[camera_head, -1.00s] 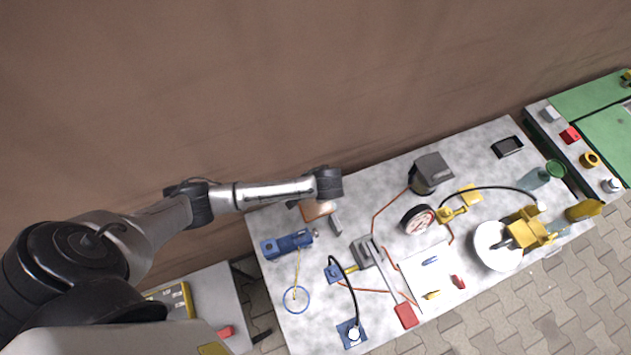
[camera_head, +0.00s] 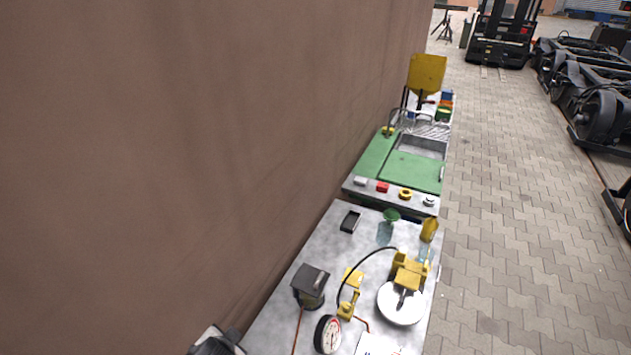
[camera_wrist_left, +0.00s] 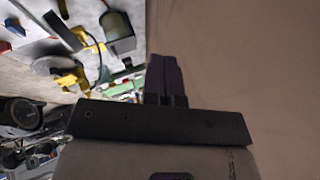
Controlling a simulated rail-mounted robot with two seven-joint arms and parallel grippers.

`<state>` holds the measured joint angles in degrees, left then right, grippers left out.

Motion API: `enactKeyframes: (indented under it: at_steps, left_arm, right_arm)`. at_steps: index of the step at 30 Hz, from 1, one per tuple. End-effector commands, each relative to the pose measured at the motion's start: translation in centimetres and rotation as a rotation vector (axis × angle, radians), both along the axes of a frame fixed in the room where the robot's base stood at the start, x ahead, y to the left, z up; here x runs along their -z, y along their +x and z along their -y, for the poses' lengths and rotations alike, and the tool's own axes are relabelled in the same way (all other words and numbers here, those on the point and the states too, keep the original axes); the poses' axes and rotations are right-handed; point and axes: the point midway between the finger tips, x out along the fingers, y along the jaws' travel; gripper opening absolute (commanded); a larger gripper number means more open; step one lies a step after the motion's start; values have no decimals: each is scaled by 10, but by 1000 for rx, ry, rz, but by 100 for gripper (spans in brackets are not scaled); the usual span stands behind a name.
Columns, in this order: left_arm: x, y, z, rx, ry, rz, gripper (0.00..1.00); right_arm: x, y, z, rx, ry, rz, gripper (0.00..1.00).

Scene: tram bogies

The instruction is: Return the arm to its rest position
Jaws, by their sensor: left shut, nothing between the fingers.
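My left gripper (camera_wrist_left: 165,78) shows in the left wrist view with its two dark fingers together and nothing between them. It points along the brown wall, clear of the table. In the head view only a dark and silver piece of my arm shows at the bottom edge, beside the wall; the fingers are out of that view. My right gripper is in neither view.
The grey worktable (camera_head: 322,248) holds a dark grey device (camera_head: 311,284), a round gauge (camera_head: 328,334), a yellow pump-like tool (camera_head: 410,272) and a white disc (camera_head: 400,304). A green-topped bench (camera_head: 412,171) stands beyond. The brown wall (camera_head: 200,150) runs close along the left. Paved floor (camera_head: 510,220) lies free on the right.

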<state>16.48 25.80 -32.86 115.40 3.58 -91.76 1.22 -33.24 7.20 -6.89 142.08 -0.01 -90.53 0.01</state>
Motion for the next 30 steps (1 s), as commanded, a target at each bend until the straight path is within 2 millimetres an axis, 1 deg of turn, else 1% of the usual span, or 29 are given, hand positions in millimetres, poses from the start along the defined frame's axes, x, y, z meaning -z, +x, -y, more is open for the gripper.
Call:
enactKeyframes:
  at_steps: [1,2,3,4,6,8,10,12,14,15,18,21,25,27,30]
  left_arm:
    - [-21,-8,8,6,-50,40,0]
    - [-33,-13,11,5,-78,64,0]
    - [-46,-22,13,-1,-115,91,0]
    - [-56,-30,14,-10,-144,108,0]
    - [-72,-51,13,-41,-207,132,0]
    - [-81,-70,10,-77,-254,139,0]
    - [-88,-95,4,-127,-300,130,0]
    - [-88,-122,-3,-180,-336,102,0]
    - [-84,-144,-8,-226,-358,64,0]
    - [-80,-159,-10,-254,-368,33,0]
    - [-63,-193,-14,-313,-376,-57,0]
    - [-51,-224,-12,-346,-381,-136,0]
    - [-41,-251,-9,-362,-379,-206,0]
    - [-38,-260,-9,-366,-376,-228,0]
    - [-35,-267,-9,-369,-372,-245,0]
  right_arm:
    - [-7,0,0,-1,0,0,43]
    - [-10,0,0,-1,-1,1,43]
    - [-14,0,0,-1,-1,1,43]
    - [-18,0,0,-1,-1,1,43]
    - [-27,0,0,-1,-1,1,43]
    - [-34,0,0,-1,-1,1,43]
    - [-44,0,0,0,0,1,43]
    - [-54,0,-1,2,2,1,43]
    - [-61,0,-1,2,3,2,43]
    - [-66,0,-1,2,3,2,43]
    - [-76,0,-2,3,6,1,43]
    - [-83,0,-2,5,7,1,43]
    - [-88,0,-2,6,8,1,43]
    - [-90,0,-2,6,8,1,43]
    - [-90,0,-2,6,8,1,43]
